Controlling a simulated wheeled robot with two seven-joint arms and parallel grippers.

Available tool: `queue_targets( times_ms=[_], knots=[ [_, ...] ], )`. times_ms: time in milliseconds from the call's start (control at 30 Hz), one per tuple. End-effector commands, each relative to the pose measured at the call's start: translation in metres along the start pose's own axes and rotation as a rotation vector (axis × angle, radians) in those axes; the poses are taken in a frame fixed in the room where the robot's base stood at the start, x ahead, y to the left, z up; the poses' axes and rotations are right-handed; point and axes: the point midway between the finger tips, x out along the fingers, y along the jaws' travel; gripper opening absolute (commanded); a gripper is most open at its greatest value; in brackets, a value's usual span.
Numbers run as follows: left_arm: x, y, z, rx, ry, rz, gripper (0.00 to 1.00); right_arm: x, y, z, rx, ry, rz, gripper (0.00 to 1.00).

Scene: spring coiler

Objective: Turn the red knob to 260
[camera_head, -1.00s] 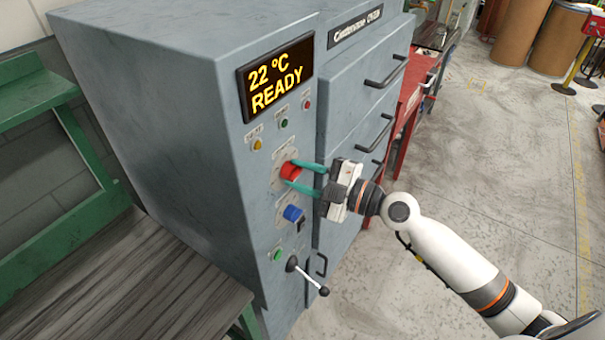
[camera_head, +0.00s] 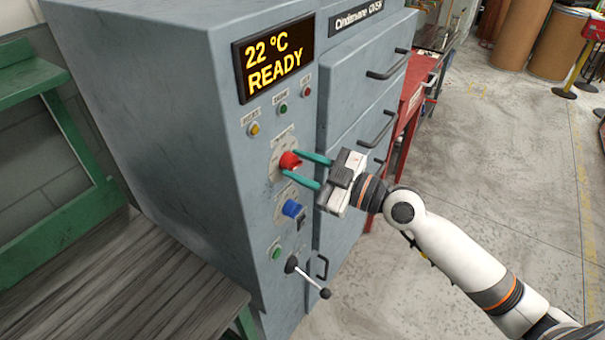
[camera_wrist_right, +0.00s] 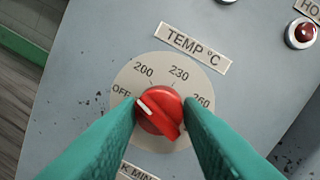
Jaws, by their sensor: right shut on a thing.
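The red knob (camera_head: 290,161) is on the front panel of the grey oven, below the display. In the right wrist view the red knob (camera_wrist_right: 158,109) sits on a round TEMP °C dial (camera_wrist_right: 161,65) marked OFF, 200, 230 and 260. Its white line points up and left, toward OFF. My right gripper (camera_head: 292,164) has its teal fingers on either side of the knob and is shut on it. The fingertips (camera_wrist_right: 160,108) cover the dial's lower left and right parts. My left gripper is not in view.
The display (camera_head: 274,65) reads 22 °C READY. A blue knob (camera_head: 293,209) and a lever (camera_head: 308,279) are below the red knob. Drawer handles (camera_head: 388,66) stick out to the right. A green-framed bench (camera_head: 130,270) stands at left. Open floor lies at right.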

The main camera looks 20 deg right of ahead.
Motion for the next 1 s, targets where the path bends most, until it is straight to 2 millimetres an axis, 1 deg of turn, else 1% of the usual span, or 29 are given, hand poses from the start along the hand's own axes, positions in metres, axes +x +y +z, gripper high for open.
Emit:
queue_targets(
  times_ms=[33, 133, 433, 667, 1000],
  knots=[
    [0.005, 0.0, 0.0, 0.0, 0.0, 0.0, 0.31, 0.0, 0.002, -0.003, 0.042, -0.002, -0.003, 0.1],
    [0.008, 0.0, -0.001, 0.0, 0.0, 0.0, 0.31, 0.0, 0.002, -0.002, 0.136, -0.008, -0.012, 0.1],
    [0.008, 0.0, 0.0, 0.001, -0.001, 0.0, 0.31, 0.0, 0.002, -0.001, 0.423, -0.026, -0.039, 0.1],
    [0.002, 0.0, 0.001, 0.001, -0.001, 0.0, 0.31, 0.0, 0.001, 0.0, 0.642, -0.04, -0.062, 0.1],
    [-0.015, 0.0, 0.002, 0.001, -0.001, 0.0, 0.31, 0.0, 0.001, 0.001, 0.963, -0.062, -0.095, 0.1]
  ],
)
